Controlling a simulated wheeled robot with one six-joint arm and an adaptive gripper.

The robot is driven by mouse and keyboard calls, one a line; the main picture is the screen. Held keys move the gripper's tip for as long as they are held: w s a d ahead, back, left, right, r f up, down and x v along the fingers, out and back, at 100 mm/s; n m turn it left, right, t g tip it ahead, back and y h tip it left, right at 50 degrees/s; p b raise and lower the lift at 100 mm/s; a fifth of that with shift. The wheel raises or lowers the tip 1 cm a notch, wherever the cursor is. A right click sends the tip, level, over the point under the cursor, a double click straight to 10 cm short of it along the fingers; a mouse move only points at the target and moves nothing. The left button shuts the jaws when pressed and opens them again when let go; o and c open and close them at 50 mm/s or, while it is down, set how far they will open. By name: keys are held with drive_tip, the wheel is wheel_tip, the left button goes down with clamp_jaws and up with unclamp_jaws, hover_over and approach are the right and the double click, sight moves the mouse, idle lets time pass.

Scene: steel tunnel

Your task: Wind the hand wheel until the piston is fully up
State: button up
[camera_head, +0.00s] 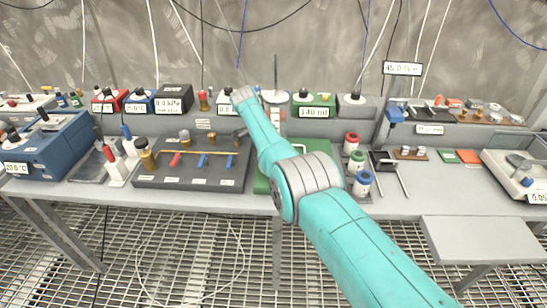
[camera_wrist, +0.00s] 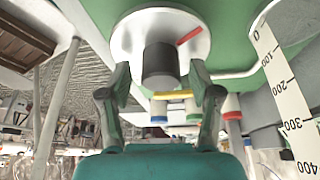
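The hand wheel is a pale round disc (camera_wrist: 190,28) with a red mark and a dark round knob (camera_wrist: 160,66), in the upper middle of the wrist view. It sits on a green surface. My gripper (camera_wrist: 160,82) is open, with its two fingers on either side of the knob's near end and a visible gap on each side. A white scale strip (camera_wrist: 283,90) marked 0 to 400 lies at the right. I cannot make out the piston with certainty. In the head view my arm hides much of the green base (camera_head: 320,147), and the fingers cannot be made out.
A dark tray with small valves (camera_head: 190,182) stands left of my arm. Red, green and blue capped jars (camera_head: 362,183) stand close to its right. Labelled boxes line the back shelf, including one marked 140 ml (camera_head: 313,113). A bare grey side shelf (camera_head: 480,238) is at front right.

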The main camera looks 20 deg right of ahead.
drive_tip(key=shift+r, duration=0.15)
wheel_tip(320, 180, up, 10)
drive_tip(key=shift+f, duration=0.15)
idle(0.4)
